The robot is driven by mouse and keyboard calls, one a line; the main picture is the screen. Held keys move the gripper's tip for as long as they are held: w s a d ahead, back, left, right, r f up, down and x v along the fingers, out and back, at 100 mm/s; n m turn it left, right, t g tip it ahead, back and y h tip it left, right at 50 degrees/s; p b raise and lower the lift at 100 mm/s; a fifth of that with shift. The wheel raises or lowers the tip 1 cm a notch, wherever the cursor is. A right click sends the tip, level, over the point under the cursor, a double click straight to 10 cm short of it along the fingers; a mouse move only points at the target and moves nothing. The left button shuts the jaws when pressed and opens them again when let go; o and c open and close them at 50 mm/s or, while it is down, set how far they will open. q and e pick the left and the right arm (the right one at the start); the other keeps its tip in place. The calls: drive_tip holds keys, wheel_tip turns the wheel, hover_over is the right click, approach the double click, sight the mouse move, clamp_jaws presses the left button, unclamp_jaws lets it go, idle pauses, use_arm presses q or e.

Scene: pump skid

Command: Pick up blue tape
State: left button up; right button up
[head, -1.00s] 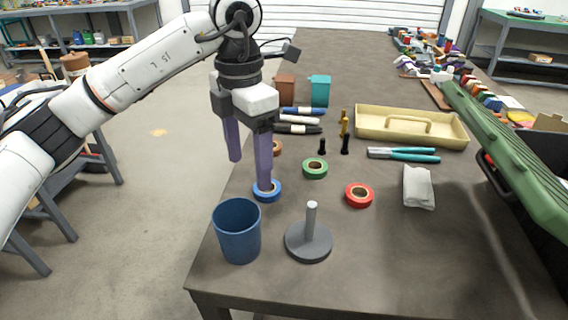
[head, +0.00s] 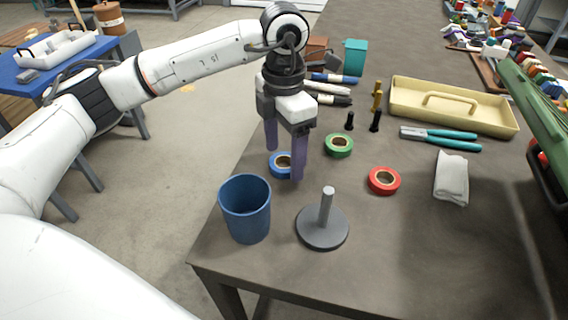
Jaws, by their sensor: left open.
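The blue tape (head: 279,163) is a small roll lying flat near the left edge of the table, behind the blue cup. My left gripper (head: 284,164) is open, with its two purple fingers pointing down over the tape. One finger shows to the left of the roll and the other in front of its right part, hiding some of it. I cannot tell whether the fingers touch the roll. My right gripper is not in view.
A blue cup (head: 246,209) and a grey post on a round base (head: 322,227) stand in front. Green tape (head: 339,146) and red tape (head: 384,181) lie to the right. Markers (head: 331,99), pliers (head: 442,138) and a beige tray (head: 403,112) are farther back.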

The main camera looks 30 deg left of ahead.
use_arm(q)
drive_tip(key=shift+f, duration=0.5)
drive_tip(key=shift+c, duration=0.2)
drive_tip(key=c, duration=1)
drive_tip(key=shift+r, duration=0.1)
